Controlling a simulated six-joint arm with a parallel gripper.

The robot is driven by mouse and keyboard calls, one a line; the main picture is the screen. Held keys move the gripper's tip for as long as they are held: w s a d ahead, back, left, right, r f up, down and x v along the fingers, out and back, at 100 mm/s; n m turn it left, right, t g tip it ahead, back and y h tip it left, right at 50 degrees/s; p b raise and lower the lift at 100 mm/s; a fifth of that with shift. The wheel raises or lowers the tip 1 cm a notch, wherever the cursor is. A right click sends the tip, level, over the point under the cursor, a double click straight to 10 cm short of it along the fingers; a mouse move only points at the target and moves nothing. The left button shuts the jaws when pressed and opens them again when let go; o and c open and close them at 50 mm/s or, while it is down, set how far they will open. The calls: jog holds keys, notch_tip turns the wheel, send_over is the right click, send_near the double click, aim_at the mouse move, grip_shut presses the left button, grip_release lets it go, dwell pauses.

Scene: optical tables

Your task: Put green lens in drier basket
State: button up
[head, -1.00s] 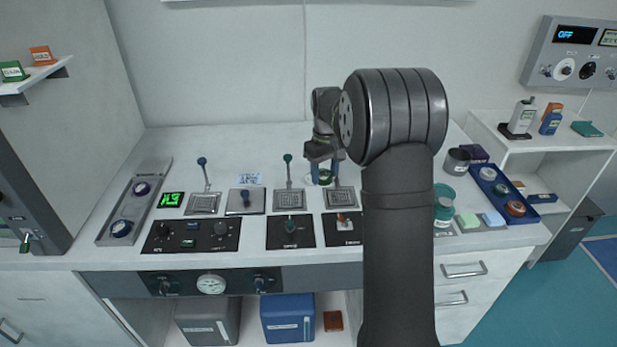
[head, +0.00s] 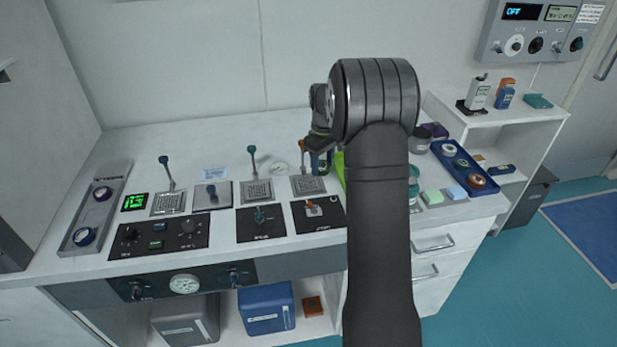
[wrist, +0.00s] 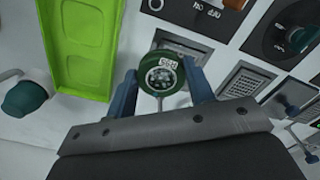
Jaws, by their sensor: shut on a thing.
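The green lens (wrist: 163,72) is a dark green round piece with a label on top. It sits between the two blue fingers of my gripper (wrist: 160,82), which is shut on it. In the head view my gripper (head: 322,160) is over the back of the bench, behind the rightmost lever plate, partly hidden by my arm. A lime-green open tray (wrist: 80,45) lies just left of the lens in the wrist view. Its edge shows beside my arm in the head view (head: 340,170). I cannot tell for certain whether this tray is the drier basket.
Lever plates (head: 256,190) and black control panels (head: 262,223) line the bench. A pale round piece (head: 280,168) lies left of my gripper. A blue tray (head: 465,170) with round parts is at the right.

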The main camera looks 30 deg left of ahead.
send_over(309, 185)
notch_tip(309, 185, down, 3)
jog(key=shift+r, duration=0.15)
jog(key=shift+f, duration=1.95)
jog(key=shift+f, duration=0.1)
jog(key=o, duration=1)
notch_tip(309, 185, up, 12)
jog(key=shift+r, duration=0.15)
